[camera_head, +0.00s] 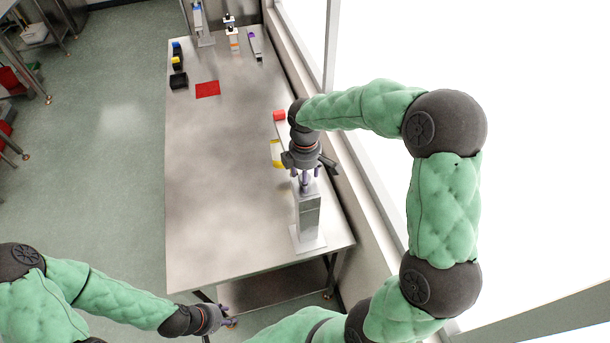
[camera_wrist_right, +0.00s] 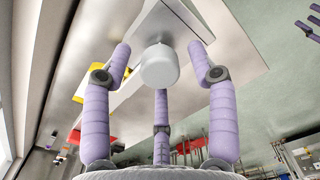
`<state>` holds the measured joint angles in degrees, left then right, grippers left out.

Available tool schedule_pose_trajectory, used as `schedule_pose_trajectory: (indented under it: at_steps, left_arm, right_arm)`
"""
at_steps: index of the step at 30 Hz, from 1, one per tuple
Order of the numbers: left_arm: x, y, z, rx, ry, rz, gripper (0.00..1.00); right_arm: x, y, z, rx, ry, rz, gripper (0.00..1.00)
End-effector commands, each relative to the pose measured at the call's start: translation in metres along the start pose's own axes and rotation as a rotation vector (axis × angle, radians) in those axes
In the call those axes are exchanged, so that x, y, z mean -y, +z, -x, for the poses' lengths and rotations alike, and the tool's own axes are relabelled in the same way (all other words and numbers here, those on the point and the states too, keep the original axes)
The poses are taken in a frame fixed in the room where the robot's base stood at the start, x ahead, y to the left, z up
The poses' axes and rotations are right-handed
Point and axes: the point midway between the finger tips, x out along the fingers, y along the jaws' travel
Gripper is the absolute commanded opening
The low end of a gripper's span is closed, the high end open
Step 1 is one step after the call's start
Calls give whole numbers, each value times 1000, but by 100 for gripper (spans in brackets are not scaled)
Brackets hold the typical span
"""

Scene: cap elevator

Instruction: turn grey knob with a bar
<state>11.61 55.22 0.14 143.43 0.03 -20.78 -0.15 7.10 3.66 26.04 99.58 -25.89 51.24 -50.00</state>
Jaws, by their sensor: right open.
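The grey knob (camera_wrist_right: 160,68) shows in the right wrist view as a short, pale rounded cylinder standing out from a light metal body. No bar on it can be made out. In the head view a tall metal stand (camera_head: 309,222) is at the near right end of the table, and my right gripper (camera_head: 306,183) is at its top, covering the knob. The right gripper's purple fingers are spread around the knob; I see gaps at its sides, and contact behind it cannot be told. My left gripper (camera_head: 227,315) is empty, low beyond the table's near edge, its fingers apart.
The metal table (camera_head: 215,200) is mostly clear in the middle and left. A red-topped thing (camera_head: 279,116) and a yellow-marked thing (camera_head: 276,153) are beside my right wrist. A red mat (camera_head: 208,89), a black bin (camera_head: 179,81) and several devices are farther back. A wall and window run along the right.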

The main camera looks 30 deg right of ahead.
Motion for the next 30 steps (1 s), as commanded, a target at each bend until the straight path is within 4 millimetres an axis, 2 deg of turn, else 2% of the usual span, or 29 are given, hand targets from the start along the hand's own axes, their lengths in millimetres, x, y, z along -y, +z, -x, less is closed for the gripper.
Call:
schedule_pose_trajectory:
  at_steps: [5, 18, 24, 30]
  left_arm:
    - [0, 0, 0, 0, 0, 0, 40]
    - [0, 0, 0, 0, 0, 0, 40]
    - [0, 0, 0, 0, 0, 0, 40]
    - [0, 0, 0, 0, 0, 0, 40]
  right_arm:
    - [-1, 0, 18, -2, 5, 0, 59]
    - [-1, -1, 98, -2, 3, 1, 59]
    - [0, 0, 116, 0, 0, 1, 59]
    - [0, 0, 119, 0, 0, 1, 59]
